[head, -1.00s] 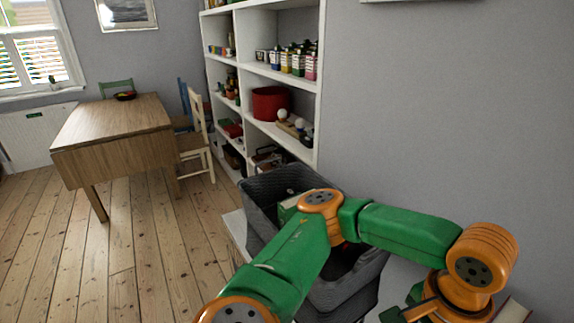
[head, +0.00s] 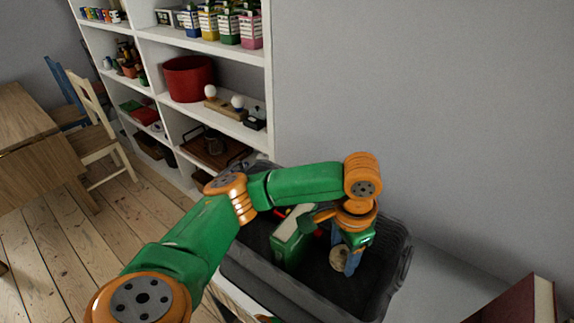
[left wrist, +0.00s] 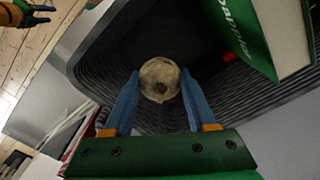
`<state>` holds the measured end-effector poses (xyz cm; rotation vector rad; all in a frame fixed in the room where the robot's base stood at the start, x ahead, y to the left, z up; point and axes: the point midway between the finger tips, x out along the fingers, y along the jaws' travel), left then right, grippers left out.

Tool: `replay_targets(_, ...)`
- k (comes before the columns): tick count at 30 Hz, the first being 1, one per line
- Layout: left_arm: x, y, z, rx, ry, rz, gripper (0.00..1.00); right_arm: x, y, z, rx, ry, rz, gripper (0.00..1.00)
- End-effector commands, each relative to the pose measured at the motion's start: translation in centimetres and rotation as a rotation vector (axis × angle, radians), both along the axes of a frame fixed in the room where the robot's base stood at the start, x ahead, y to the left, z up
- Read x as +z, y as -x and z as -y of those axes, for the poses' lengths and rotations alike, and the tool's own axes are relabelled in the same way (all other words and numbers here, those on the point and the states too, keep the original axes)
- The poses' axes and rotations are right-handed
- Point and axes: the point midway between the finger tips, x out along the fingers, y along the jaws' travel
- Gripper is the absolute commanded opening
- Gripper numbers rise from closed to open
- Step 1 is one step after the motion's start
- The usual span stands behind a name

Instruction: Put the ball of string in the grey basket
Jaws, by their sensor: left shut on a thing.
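The ball of string (head: 340,258) is pale and round. My left gripper (head: 350,262) is shut on it, pointing down within the grey basket's outline. In the left wrist view the ball (left wrist: 160,79) sits between the two blue fingertips (left wrist: 158,88), with the dark ribbed basket behind it. The grey basket (head: 398,262) stands near the wall, partly covered by my left arm. I cannot tell how far the ball is above the basket's floor. A green and orange part at the top left of the left wrist view may be my right gripper (left wrist: 38,15); its jaws are unclear.
A green box or book (head: 290,245) stands in the basket, left of the ball, with something red beside it. A dark red book (head: 520,305) is at the lower right. A white shelf unit (head: 268,90) with many items stands behind the basket.

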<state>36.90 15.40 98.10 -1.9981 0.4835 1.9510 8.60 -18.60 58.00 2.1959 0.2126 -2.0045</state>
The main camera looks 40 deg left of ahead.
Motion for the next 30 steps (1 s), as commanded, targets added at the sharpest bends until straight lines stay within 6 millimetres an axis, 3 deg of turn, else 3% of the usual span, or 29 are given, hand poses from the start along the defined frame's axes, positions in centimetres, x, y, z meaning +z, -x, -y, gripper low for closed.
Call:
replay_targets(10,-4.1,-1.1,-0.4,-0.167,-0.023,-0.017,0.03,-0.6,0.0,-0.1,0.0,-0.001,0.0,0.5)
replay_targets(22,-12.8,-1.1,-0.4,-0.174,-0.026,-0.016,0.03,-0.5,0.0,-0.1,0.001,-0.001,0.0,0.5)
replay_targets(30,-13.6,-1.2,-0.4,-0.175,-0.025,-0.011,0.03,-0.5,0.0,-0.1,0.001,-0.001,0.0,0.5)
